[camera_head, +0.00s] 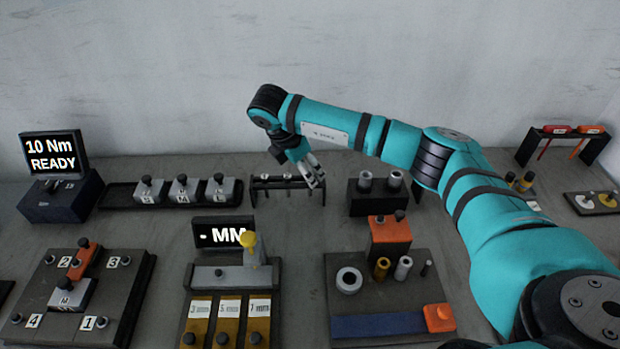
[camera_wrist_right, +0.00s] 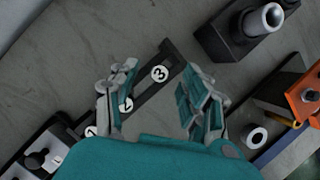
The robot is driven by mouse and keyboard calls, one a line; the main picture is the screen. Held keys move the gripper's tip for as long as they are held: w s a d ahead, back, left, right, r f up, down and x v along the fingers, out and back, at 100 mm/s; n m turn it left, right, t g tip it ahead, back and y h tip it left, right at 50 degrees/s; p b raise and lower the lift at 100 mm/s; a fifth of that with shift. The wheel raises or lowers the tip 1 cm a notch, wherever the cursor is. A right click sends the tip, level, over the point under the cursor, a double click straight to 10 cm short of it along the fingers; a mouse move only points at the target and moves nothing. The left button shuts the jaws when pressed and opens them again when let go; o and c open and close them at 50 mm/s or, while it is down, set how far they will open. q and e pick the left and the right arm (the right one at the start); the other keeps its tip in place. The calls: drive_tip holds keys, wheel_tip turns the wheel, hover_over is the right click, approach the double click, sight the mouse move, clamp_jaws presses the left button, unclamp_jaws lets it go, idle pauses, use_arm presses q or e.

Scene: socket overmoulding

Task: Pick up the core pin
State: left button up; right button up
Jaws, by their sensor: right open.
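A low dark rack (camera_head: 285,183) stands in the middle of the bench and holds small upright pin-like pieces; I cannot tell for sure which one is the core pin. In the right wrist view the rack (camera_wrist_right: 152,84) carries round white labels 1, 2 and 3. My right gripper (camera_head: 316,181) is at the right end of the rack, pointing down. My left gripper is not in view.
A tray of several grey knobbed blocks (camera_head: 182,190) lies left. In front are the MM display (camera_head: 224,233) and a fixture with a blue strip (camera_head: 378,324).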

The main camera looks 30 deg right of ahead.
drive_tip(key=shift+d+f, duration=0.15)
drive_tip(key=shift+f, duration=0.25)
clamp_jaws()
